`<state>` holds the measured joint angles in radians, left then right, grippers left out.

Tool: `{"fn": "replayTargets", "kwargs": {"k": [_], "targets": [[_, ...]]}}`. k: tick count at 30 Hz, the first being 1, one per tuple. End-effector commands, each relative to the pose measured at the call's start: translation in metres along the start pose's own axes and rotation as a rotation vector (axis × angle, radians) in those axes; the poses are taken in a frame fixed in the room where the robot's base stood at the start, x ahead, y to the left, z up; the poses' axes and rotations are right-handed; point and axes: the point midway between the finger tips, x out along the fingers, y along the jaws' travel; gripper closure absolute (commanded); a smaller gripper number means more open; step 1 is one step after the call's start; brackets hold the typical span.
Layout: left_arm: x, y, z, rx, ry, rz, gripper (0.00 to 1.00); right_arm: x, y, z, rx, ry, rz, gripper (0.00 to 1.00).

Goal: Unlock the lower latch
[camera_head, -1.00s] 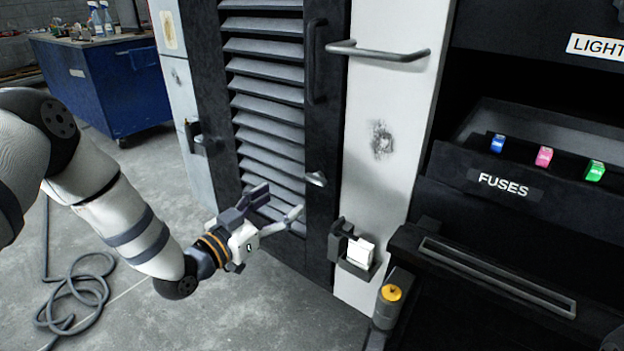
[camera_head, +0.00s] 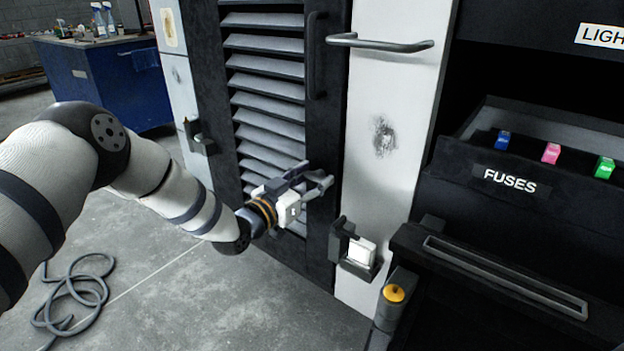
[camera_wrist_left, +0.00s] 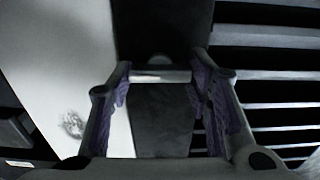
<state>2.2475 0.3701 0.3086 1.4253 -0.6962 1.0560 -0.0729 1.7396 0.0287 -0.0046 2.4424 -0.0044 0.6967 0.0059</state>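The lower latch is a small metal handle on the dark frame of the louvered door (camera_head: 268,97). In the head view my left gripper (camera_head: 315,175) is at the latch and mostly hides it. In the left wrist view the latch (camera_wrist_left: 160,76) shows as a pale horizontal bar between the two purple-padded fingers of the left gripper. The fingers are apart, one on each side of the bar. I cannot tell whether they touch it. My right gripper is not in view.
A dark vertical handle (camera_head: 316,55) is higher on the door frame. A horizontal grab bar (camera_head: 380,42) sticks out from the white panel. A holder with a white block (camera_head: 361,252) is below right. A fuse console (camera_head: 510,182) stands at right. Open floor lies left.

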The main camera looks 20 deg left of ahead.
Motion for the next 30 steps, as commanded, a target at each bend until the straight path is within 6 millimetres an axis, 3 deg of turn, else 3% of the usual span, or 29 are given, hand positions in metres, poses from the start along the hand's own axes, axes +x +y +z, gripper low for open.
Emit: {"fn": "replayTargets", "kwargs": {"k": [14, 30], "targets": [[0.0, 0.0, -0.001, 0.081, 0.0, 0.0, 0.82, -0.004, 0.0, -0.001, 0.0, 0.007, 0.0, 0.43], [0.0, 0.002, -0.002, 0.556, 0.001, 0.002, 0.82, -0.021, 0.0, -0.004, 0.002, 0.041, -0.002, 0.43]]}}
